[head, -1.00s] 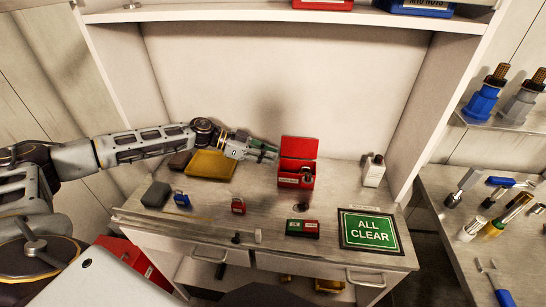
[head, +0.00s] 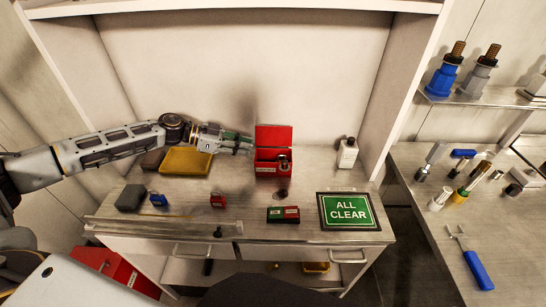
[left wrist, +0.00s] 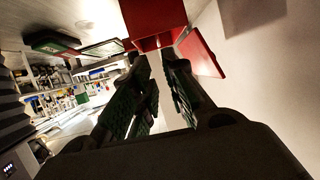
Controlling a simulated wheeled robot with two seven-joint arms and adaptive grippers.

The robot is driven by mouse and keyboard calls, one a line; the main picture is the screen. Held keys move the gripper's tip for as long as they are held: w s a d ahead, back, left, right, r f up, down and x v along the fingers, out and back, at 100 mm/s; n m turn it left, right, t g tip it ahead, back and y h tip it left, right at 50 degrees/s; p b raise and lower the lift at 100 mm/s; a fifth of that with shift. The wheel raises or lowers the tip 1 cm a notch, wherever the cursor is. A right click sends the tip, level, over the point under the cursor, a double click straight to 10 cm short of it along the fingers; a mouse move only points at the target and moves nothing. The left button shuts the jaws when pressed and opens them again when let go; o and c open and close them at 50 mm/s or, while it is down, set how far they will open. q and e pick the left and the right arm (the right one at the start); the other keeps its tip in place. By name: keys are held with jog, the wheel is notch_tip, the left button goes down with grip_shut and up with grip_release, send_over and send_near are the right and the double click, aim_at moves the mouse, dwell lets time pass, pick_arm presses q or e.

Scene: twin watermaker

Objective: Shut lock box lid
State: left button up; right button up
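The red lock box (head: 267,168) stands at the back of the workbench with its lid (head: 274,136) raised upright. A dark, metallic round item shows at the box's front right. My left gripper (head: 252,147) is just left of the box, with its fingertips close to the lid's left edge; I cannot tell whether they touch. In the left wrist view the two fingers (left wrist: 158,60) are apart with nothing between them. The box (left wrist: 155,18) is at the top and the open lid (left wrist: 202,54) is beyond the right finger. My right gripper is not in view.
A yellow tray (head: 186,161) lies under my left arm. A white bottle (head: 347,154) stands right of the box. A shelf edge (head: 240,9) is overhead.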

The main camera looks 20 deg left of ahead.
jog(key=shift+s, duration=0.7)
